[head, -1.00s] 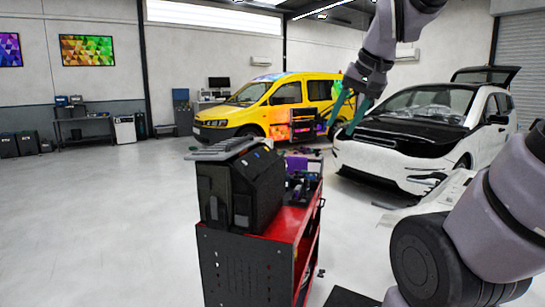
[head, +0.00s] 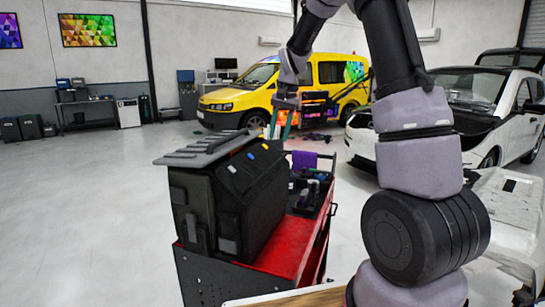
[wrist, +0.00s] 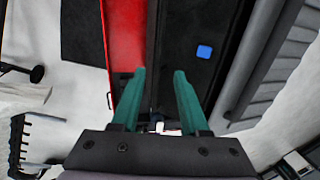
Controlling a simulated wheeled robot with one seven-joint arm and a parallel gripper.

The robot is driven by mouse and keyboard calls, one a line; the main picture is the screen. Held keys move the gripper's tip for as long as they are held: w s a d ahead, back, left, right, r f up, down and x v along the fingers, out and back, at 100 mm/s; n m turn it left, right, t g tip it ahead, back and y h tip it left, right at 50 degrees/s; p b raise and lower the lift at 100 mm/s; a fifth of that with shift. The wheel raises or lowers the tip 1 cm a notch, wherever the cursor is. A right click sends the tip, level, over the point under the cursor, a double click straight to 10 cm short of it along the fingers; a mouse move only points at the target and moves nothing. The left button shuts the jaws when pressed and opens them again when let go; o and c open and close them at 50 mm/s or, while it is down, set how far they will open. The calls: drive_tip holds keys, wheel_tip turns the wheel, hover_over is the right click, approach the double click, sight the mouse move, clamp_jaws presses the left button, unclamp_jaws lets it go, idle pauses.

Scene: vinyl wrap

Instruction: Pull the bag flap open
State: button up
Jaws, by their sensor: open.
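A black bag (head: 250,197) stands on a red cart, with a grey ribbed flap (head: 205,150) lying across its top and jutting out to the left. Small blue, yellow and white tabs mark its sloping upper side. My gripper (head: 280,124) is open and empty, fingers down, above and behind the bag in the head view. In the wrist view the green fingers (wrist: 159,74) are apart, over the bag's dark side (wrist: 192,78) and the red cart edge. The blue tab (wrist: 204,52) and ribbed flap (wrist: 265,65) lie to their right. No contact is visible.
The red cart (head: 290,240) also holds a tray of small items (head: 312,188) and a purple cloth (head: 304,160) beside the bag. A yellow van (head: 245,95) and a white car (head: 500,120) stand behind. Floor on the left is clear.

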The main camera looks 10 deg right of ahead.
sight(273, 165)
drive_tip(key=f, duration=0.3)
drive_tip(key=a+f, duration=0.1)
drive_tip(key=f, duration=0.5)
drive_tip(key=shift+w+a+f, duration=0.25)
drive_tip(key=shift+w+f, duration=0.15)
clamp_jaws()
idle(0.9)
